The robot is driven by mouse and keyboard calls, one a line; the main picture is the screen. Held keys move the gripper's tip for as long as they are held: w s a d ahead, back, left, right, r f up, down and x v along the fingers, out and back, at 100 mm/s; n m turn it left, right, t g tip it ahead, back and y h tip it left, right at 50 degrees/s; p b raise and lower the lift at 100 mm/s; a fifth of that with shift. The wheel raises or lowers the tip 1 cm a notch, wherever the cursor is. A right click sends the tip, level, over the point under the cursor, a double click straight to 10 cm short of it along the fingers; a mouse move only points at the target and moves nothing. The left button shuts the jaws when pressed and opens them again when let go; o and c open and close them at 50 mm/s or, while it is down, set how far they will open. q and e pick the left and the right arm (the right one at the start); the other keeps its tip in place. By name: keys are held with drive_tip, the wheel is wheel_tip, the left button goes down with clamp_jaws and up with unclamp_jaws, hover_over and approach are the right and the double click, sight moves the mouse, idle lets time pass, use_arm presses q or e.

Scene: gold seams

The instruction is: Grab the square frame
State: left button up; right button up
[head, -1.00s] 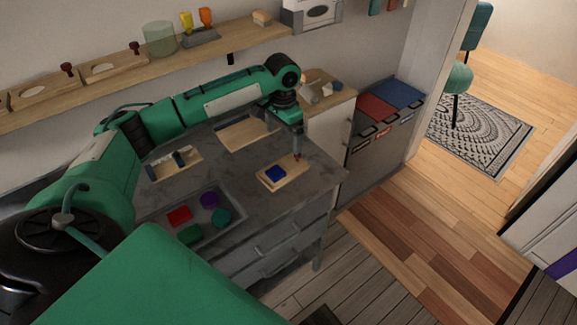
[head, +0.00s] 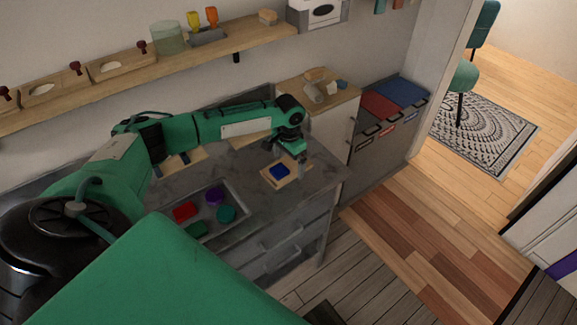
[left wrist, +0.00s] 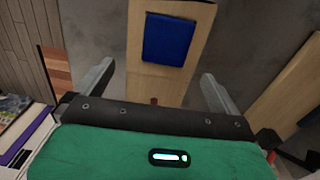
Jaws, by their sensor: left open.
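A light wooden board (head: 271,179) with a blue square (head: 280,171) on it lies on the grey worktop. It looks like the square frame, though no open frame shape can be made out. In the left wrist view the board (left wrist: 139,74) runs away from me, with its blue square (left wrist: 168,40) beyond the fingertips. A small dark red knob (left wrist: 155,101) sits at its near end, between the fingers. My left gripper (left wrist: 158,72) is open and empty above that end. In the head view my left gripper (head: 302,156) hides the knob. My right gripper is not in view.
A grey tray (head: 238,218) with several coloured pieces lies left of the board. A wooden shelf (head: 120,82) above carries boards with dark red knobs and a green glass jar (head: 168,38). A wooden-topped cabinet (head: 330,101) stands behind right. The worktop front edge is close.

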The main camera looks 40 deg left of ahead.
use_arm(q)
drive_tip(key=shift+f, duration=0.7)
drive_tip(key=c, duration=0.9)
drive_tip(key=shift+c, duration=0.7)
drive_tip(key=shift+r, duration=0.15)
